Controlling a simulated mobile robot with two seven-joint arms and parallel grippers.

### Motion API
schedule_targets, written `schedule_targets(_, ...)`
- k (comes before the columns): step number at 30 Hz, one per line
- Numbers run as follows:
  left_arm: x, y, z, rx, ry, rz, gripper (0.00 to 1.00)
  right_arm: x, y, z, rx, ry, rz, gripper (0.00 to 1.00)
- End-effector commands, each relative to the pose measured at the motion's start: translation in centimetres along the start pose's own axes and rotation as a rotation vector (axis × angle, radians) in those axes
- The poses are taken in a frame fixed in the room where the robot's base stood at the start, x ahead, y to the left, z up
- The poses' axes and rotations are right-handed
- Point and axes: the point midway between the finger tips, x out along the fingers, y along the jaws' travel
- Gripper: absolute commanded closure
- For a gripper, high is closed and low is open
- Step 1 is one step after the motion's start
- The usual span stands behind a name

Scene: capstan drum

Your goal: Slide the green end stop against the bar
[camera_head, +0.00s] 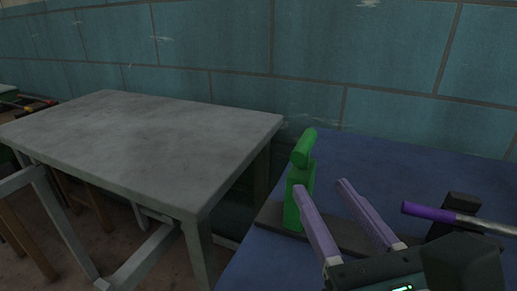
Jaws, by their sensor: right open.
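The green end stop (297,183) is an upright block with a rounded, tilted top. It stands at the left end of a dark rail (268,214) on the blue table. My right gripper (320,185) comes in from the lower right with its two pale purple fingers apart and nothing between them. Its left fingertip overlaps the right edge of the end stop in the picture; I cannot tell whether they touch. A bar (485,224) with a purple end lies at the right, apart from the end stop. My left gripper is out of view.
The blue table top (375,158) is clear behind the rail. A dark block (463,203) stands behind the bar at the right. A grey table (140,135) with a bare top stands to the left, across a gap. A tiled wall runs behind.

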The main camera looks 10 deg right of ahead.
Motion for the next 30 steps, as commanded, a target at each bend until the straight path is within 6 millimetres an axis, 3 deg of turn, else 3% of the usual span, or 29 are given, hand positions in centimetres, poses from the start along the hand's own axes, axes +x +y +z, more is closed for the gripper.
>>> schedule_targets(6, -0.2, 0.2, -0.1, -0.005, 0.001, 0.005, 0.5, 4.4, 0.0, 0.3, 0.004, -0.004, -0.003, 0.5)
schedule_targets(13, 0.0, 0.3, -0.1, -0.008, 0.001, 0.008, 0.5, 7.6, -0.1, 0.1, 0.004, -0.002, -0.003, 0.5)
schedule_targets(24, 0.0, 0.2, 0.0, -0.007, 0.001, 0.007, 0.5, 8.4, -0.1, 0.1, 0.006, 0.0, -0.002, 0.5)
schedule_targets(30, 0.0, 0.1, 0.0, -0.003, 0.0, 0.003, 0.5, 8.3, -0.1, 0.1, 0.006, 0.0, -0.003, 0.72)
